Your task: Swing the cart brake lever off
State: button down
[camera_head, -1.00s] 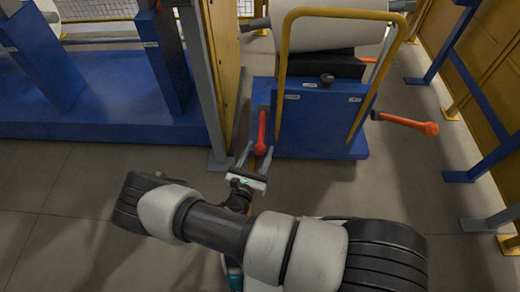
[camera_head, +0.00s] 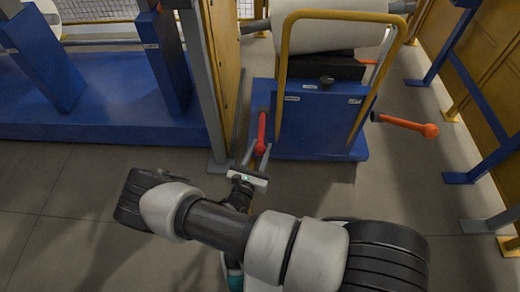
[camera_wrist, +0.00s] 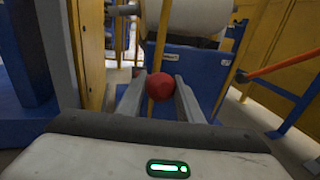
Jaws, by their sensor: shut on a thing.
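The blue cart (camera_head: 315,128) has a red lever (camera_head: 262,128) on its left side, hanging down with its knobbed end lowest. I take this to be the brake lever. In the wrist view the round red knob (camera_wrist: 159,86) of this lever sits between the two fingers of my gripper (camera_wrist: 160,92). In the head view my gripper (camera_head: 257,157) is shut on the knob from the near side. The lever's shaft behind the knob is hidden in the wrist view.
An orange-red handle (camera_head: 407,124) sticks out on the cart's right side. A white roll (camera_head: 330,32) lies on the cart behind a yellow push frame (camera_head: 283,60). A grey and yellow post (camera_head: 205,85) stands close at left. Open floor lies in front.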

jog(key=w+r+g+p, duration=0.1)
jog(key=r+p, duration=0.1)
jog(key=p, duration=0.1)
jog(key=w+r+g+p, duration=0.1)
jog(key=r+p, duration=0.2)
jog(key=p, duration=0.1)
jog(key=w+r+g+p, duration=0.1)
jog(key=r+p, duration=0.2)
jog(key=shift+w+d+r+n+y+p, duration=0.15)
jog(key=shift+d+r+n+y+p, duration=0.05)
jog(key=shift+n+y+p, duration=0.2)
jog(key=w+r+g+p, duration=0.4)
jog(key=w+r, duration=0.3)
jog(key=w, duration=0.2)
jog(key=shift+w+n+y+p, duration=0.35)
jog(key=shift+n+y+p, duration=0.05)
jog(key=shift+p, duration=0.5)
jog(key=shift+w+d+r, duration=0.1)
jog(key=shift+r, duration=0.05)
jog(key=c, duration=1.4)
grip_release()
jog(key=shift+o, duration=0.6)
